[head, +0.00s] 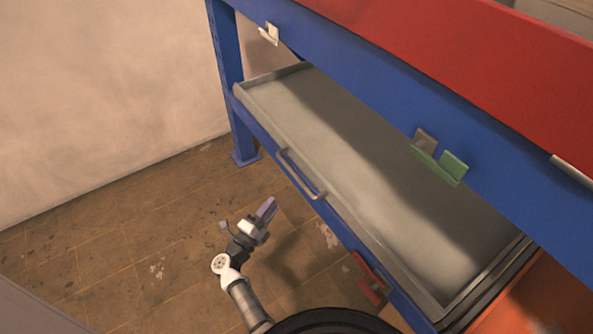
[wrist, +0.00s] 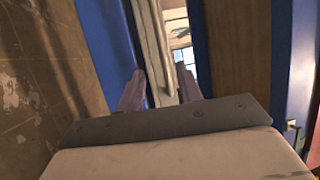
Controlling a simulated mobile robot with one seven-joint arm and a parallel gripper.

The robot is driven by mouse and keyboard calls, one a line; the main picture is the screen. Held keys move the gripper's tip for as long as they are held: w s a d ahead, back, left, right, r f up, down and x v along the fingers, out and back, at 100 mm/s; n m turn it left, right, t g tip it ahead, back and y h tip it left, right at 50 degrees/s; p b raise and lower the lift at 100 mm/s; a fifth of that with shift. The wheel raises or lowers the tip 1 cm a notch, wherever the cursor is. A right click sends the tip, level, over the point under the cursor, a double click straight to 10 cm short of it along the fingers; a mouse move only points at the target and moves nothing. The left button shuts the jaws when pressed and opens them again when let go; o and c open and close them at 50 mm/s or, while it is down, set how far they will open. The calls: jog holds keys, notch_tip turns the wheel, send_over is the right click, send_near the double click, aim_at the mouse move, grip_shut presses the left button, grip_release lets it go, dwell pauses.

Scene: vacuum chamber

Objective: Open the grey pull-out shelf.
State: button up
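The grey pull-out shelf (head: 330,150) lies under the red-topped blue workbench in the head view. Its flat tray surface and raised rim show. A grey bar handle (head: 300,173) sits on its front edge, left of the middle. My gripper (head: 266,208) is in front of the shelf, to the lower left of the handle and apart from it, above the floor. In the wrist view my gripper (wrist: 160,88) has its two purple fingers spread with a gap between them. A pale strip (wrist: 155,50), apparently the shelf's edge, shows beyond the gap. I cannot make out the handle there.
The blue workbench frame (head: 228,60) has a leg at the left. A green clip (head: 452,167) and a light clip (head: 269,33) are on its upper beam. A red piece (head: 368,278) is on the front, lower right. The tiled floor (head: 120,240) at left is clear.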

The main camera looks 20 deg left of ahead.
aim_at(295, 173)
jog(key=b+x, duration=0.3)
jog(key=x, duration=1)
jog(key=shift+w, duration=0.3)
grip_shut()
